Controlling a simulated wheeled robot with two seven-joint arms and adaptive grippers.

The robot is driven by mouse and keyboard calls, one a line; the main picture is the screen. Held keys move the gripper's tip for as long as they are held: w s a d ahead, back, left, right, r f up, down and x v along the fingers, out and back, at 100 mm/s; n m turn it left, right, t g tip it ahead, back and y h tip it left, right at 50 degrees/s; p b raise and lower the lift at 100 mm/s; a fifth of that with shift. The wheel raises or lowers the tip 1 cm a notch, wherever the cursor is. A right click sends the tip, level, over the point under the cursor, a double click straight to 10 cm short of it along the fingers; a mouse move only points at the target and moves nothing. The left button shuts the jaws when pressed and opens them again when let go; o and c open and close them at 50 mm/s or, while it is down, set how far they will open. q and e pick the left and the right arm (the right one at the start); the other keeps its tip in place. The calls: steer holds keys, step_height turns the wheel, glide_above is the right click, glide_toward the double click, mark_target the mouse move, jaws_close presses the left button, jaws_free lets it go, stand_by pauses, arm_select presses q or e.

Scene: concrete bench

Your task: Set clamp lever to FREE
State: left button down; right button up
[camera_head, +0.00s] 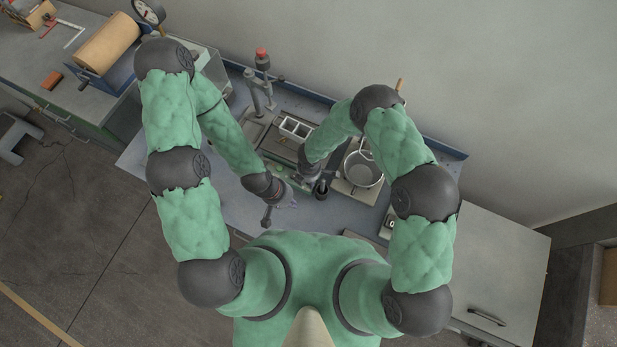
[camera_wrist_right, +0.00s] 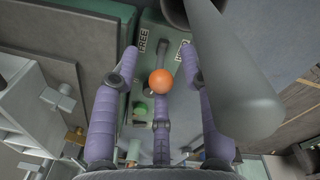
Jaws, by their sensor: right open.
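The clamp lever shows in the right wrist view as a dark arm (camera_wrist_right: 163,55) with an orange ball knob (camera_wrist_right: 159,82). It sits on a green housing (camera_wrist_right: 150,22). A FREE label (camera_wrist_right: 143,38) is left of the arm; a second label (camera_wrist_right: 183,48) on the right is partly covered. My right gripper (camera_wrist_right: 160,65) is open, its purple fingers on both sides of the knob; contact cannot be told. My left gripper (camera_head: 290,197) is low over the bench front in the head view, too small to read its jaws. The lever is hard to see there.
A thick grey rod (camera_wrist_right: 235,75) crosses the right of the wrist view, close to the fingers. A green knob (camera_wrist_right: 140,108) is below left of the lever. On the bench, a metal pot (camera_head: 362,170) and a white divided box (camera_head: 295,128) stand near my right arm.

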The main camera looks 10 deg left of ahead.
jaws_close()
